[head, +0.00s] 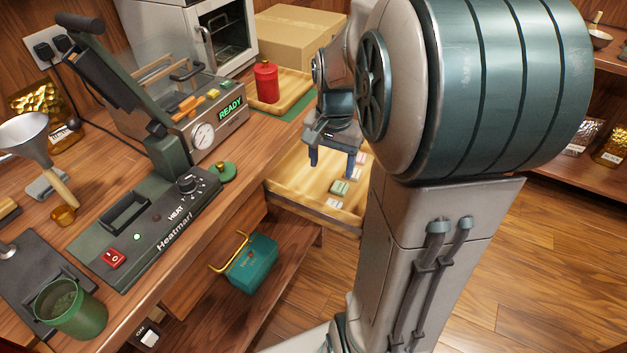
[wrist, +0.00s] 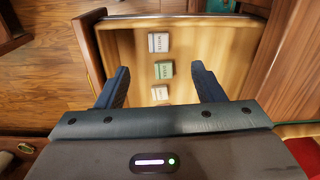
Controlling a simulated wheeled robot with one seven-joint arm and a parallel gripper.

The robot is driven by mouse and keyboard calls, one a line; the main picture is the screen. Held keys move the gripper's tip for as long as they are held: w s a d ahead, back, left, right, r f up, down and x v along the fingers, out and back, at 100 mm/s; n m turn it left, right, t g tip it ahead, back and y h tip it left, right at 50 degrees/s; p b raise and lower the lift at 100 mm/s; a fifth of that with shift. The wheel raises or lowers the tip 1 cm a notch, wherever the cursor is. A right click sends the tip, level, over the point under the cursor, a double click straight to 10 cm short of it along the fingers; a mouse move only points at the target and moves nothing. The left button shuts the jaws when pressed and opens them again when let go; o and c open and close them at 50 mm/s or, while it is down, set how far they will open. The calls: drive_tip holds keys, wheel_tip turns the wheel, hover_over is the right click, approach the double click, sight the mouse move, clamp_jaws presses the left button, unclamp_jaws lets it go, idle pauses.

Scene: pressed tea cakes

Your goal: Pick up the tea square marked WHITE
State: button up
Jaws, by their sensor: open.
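Tea squares lie in a row in the open wooden drawer (wrist: 205,45). In the wrist view, a pale grey square (wrist: 158,42) is farthest up, a green one (wrist: 164,70) is in the middle, and a pale one (wrist: 160,92) is lowest. Their labels are too small to read surely, so I cannot tell which is WHITE. The head view shows a pale square (head: 333,203), the green one (head: 340,187), another pale one (head: 357,173) and a pinkish one (head: 362,157). My gripper (head: 332,165) is open and empty above the drawer, its fingers (wrist: 160,69) either side of the row.
The drawer's walls (head: 296,206) surround the squares. On the counter above stand a red canister (head: 266,82) on a wooden tray and the Heatmarl machine (head: 150,215). A teal box (head: 250,262) sits on the lower shelf. Bare drawer floor lies beside the row.

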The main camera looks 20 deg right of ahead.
drive_tip(key=f, duration=0.1)
drive_tip(key=b, duration=0.1)
hover_over(333, 200)
drive_tip(key=s+a, duration=0.1)
drive_tip(key=s, duration=0.1)
drive_tip(key=shift+m, duration=0.4)
wheel_tip(333, 200, down, 8)
drive_tip(key=shift+w+a, duration=0.1)
drive_tip(key=shift+w, duration=0.05)
drive_tip(key=shift+w+d+f+b, duration=0.1)
drive_tip(key=shift+f+b, duration=0.2)
drive_tip(key=shift+f, duration=1.2)
drive_tip(key=shift+w+d+f+b, duration=0.1)
drive_tip(key=shift+f+b, duration=0.15)
drive_tip(key=shift+f, duration=1.2)
drive_tip(key=c, duration=1.1)
